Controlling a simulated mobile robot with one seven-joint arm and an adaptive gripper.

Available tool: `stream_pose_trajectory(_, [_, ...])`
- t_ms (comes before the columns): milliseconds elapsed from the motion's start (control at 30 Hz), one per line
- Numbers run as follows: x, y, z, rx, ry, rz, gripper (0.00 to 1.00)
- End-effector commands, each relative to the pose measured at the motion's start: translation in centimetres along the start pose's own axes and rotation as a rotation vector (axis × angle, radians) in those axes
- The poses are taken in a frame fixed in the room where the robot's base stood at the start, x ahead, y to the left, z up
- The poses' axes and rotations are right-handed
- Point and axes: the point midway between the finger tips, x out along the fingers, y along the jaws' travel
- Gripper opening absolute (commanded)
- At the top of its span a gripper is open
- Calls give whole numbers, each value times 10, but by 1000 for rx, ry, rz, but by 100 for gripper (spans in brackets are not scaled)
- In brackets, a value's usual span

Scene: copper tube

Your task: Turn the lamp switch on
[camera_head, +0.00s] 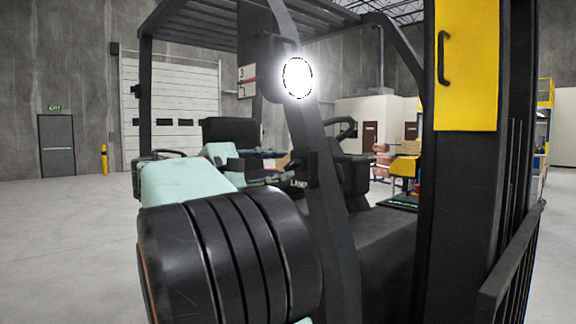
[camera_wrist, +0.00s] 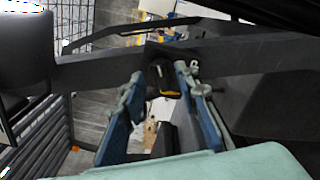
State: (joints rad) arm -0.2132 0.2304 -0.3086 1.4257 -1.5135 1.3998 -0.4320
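The lamp (camera_head: 297,77) on the forklift's front post glows bright white. Below it, a dark box labelled LAMP (camera_head: 300,183) is mounted on the same post. In the wrist view the lamp switch (camera_wrist: 165,80), black with a yellow edge, shows on this box between my fingertips. My gripper (camera_head: 284,168) is at the left side of the box. In the wrist view my gripper (camera_wrist: 158,83) has its two blue fingers apart, with nothing held between them. I cannot tell whether a fingertip touches the switch. My own arm hides part of the forklift in the head view.
The slanted black post (camera_head: 330,200) stands right beside my gripper. A thick dark mast (camera_head: 465,200) with a yellow panel (camera_head: 467,65) rises at the right. The forklift's seat and steering wheel lie behind the post. Open concrete floor (camera_head: 80,240) is at the left.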

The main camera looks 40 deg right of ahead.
Motion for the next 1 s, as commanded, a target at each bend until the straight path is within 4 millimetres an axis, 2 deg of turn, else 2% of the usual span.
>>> stream_pose_trajectory(33, [-13,0,-1,0,5,2,29])
stream_pose_trajectory(200, [-49,0,-1,-1,4,2,29])
stream_pose_trajectory(400, [-78,0,-1,0,2,1,29])
stream_pose_trajectory(600, [-86,0,0,0,0,0,29])
stream_pose_trajectory(1000, [-86,0,0,0,0,0,29])
